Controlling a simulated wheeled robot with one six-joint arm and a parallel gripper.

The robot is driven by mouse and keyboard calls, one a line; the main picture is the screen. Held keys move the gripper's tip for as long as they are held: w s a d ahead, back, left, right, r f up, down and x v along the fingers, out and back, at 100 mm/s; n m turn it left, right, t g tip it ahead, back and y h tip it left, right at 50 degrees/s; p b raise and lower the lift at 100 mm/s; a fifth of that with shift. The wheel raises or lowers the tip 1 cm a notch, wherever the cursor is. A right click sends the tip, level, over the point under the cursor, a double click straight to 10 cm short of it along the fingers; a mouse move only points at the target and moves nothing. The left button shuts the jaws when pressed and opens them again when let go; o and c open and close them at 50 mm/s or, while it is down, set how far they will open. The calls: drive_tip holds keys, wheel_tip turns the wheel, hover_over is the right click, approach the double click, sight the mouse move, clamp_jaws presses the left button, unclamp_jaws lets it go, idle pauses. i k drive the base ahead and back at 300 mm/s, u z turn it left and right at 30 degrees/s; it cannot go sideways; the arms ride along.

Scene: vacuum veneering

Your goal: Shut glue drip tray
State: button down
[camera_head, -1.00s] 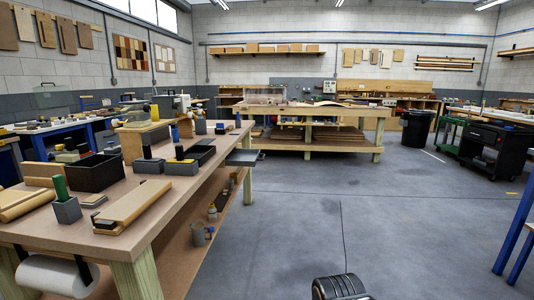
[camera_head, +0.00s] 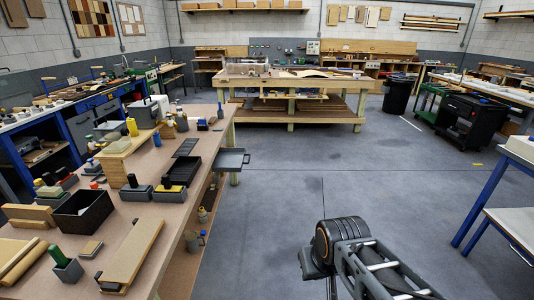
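A dark grey drip tray (camera_head: 231,160) sticks out from the right side of the long brown-topped workbench (camera_head: 180,207), just below the top. It looks pulled out, with a small handle at its outer edge. My arm reaches in at the lower right, over the open floor, well apart from the tray. Its dark round joint and grey links show, but no gripper fingers can be made out.
Black bins (camera_head: 84,211), glue pots and boards crowd the bench top. A second wooden bench (camera_head: 289,83) stands behind. The floor (camera_head: 330,185) right of the tray is clear. A blue-legged table (camera_head: 476,215) stands at right.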

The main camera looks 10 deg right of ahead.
sight(228, 159)
drive_tip(key=z, duration=0.2)
drive_tip(key=i, duration=1.4)
drive_tip(key=u, duration=0.5)
drive_tip(key=i, duration=0.8)
drive_tip(key=u, duration=0.35)
